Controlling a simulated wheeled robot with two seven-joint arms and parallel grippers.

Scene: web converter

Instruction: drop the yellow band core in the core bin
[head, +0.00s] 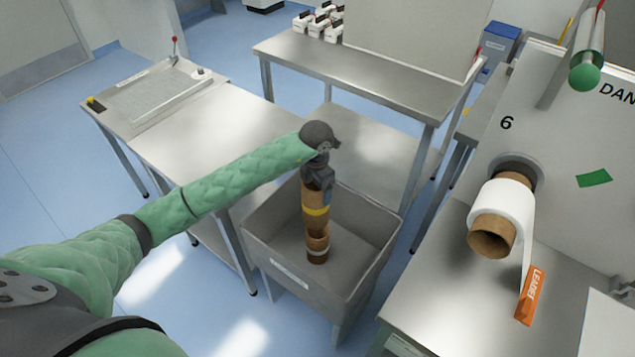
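My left gripper (317,182) points down over the core bin (262,240), an open grey box on legs. It appears shut on the upper part of the yellow band core (316,211), a brown tube with a yellow stripe, held upright. Its fingertips are mostly hidden against the tube. Directly below shows another brown tube (317,243) with a pale band, inside the bin; I cannot tell whether the two touch. My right gripper is not in view.
A steel bench (210,140) stands left of the bin and a steel table (360,75) behind it. At right, a white roll on a brown core (502,215) sits on the machine panel, with an orange leader tag (530,296). A steel surface (445,290) lies below.

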